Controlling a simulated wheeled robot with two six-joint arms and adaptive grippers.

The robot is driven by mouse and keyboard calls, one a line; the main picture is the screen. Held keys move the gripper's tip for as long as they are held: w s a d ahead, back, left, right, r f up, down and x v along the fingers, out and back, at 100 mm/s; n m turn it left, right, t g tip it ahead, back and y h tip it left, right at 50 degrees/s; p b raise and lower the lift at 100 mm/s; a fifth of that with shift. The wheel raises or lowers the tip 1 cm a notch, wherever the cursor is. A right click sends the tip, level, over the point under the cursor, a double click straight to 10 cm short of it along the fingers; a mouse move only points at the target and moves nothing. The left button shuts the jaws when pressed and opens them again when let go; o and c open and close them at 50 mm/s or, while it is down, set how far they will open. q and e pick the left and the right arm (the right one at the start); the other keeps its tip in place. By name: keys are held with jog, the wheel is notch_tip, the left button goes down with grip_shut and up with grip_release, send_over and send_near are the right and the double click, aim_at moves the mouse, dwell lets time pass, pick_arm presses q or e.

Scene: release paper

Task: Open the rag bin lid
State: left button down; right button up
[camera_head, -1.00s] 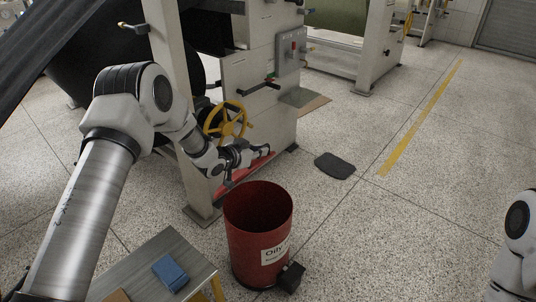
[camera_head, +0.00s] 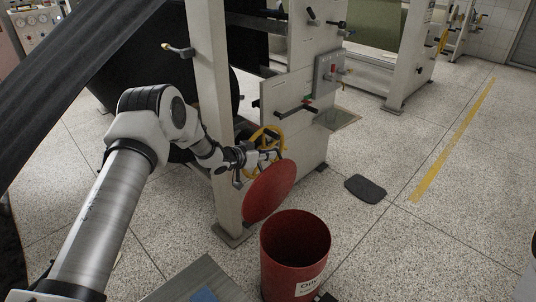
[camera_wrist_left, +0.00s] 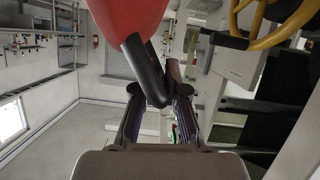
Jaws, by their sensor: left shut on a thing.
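The red rag bin (camera_head: 295,262) stands on the floor with its round mouth uncovered and a white label low on its side. Its round red lid (camera_head: 268,193) is tilted up steeply behind and left of the bin; I cannot tell whether its lower edge touches the rim. My left gripper (camera_head: 270,155) is at the lid's upper edge. In the left wrist view the left gripper (camera_wrist_left: 158,92) is shut on the lid's black handle (camera_wrist_left: 146,66), below the red lid (camera_wrist_left: 126,15). My right gripper is out of view.
A machine frame with a yellow handwheel (camera_head: 262,140) stands just behind the lid. A metal table (camera_head: 195,280) with a blue cloth (camera_head: 205,294) is left of the bin. A dark mat (camera_head: 366,188) lies on open floor to the right.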

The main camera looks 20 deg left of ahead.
pick_arm(q)
jog(key=c, duration=1.2)
grip_release()
jog(key=v, duration=1.2)
jog(key=shift+d, duration=0.1)
